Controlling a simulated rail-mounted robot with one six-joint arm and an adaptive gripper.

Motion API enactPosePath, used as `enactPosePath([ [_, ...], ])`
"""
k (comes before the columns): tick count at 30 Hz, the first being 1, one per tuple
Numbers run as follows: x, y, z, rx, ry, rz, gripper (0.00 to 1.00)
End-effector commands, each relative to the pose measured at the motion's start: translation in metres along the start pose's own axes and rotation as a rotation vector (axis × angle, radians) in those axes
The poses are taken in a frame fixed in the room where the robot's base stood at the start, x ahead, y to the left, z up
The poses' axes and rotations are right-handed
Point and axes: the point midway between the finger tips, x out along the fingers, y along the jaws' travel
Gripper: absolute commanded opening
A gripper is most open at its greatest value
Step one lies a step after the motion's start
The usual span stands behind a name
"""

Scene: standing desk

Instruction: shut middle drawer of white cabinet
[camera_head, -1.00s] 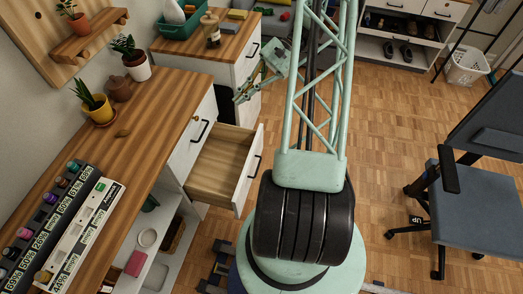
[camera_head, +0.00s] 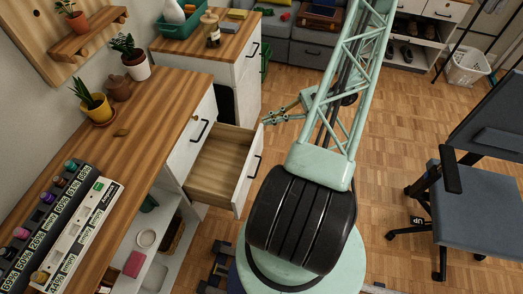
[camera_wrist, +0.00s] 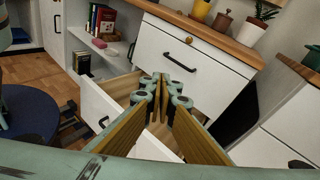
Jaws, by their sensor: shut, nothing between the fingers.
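The white cabinet (camera_head: 198,122) stands under the wooden desktop, and its middle drawer (camera_head: 215,168) is pulled out. The drawer looks empty, with a wooden inside and a white front (camera_head: 249,178) with a black handle. In the wrist view the drawer front (camera_wrist: 97,103) is at left, with the closed top drawer (camera_wrist: 185,55) above. My gripper (camera_head: 268,121) is near the far end of the drawer front in the head view; I cannot tell whether it touches. In the wrist view my gripper (camera_wrist: 161,80) is shut and empty, its fingers covering part of the drawer.
A second white cabinet (camera_head: 247,70) stands behind, with a wooden top. An office chair (camera_head: 478,200) stands at right. Open shelves (camera_head: 150,255) lie under the desk at left.

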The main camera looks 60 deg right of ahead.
Motion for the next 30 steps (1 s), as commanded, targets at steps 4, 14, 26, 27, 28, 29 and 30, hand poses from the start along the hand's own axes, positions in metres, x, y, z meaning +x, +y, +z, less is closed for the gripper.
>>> enactPosePath([
  [4, -0.009, 0.012, -0.027, 0.039, -0.022, -0.065, 0.00],
  [14, -0.025, 0.039, -0.081, 0.116, -0.068, -0.208, 0.00],
  [26, -0.038, 0.078, -0.143, 0.203, -0.125, -0.385, 0.00],
  [27, -0.038, 0.083, -0.149, 0.212, -0.132, -0.402, 0.00],
  [28, -0.039, 0.086, -0.153, 0.217, -0.136, -0.416, 0.00],
  [29, -0.040, 0.089, -0.158, 0.223, -0.140, -0.430, 0.00],
  [30, -0.040, 0.093, -0.164, 0.231, -0.145, -0.447, 0.00],
])
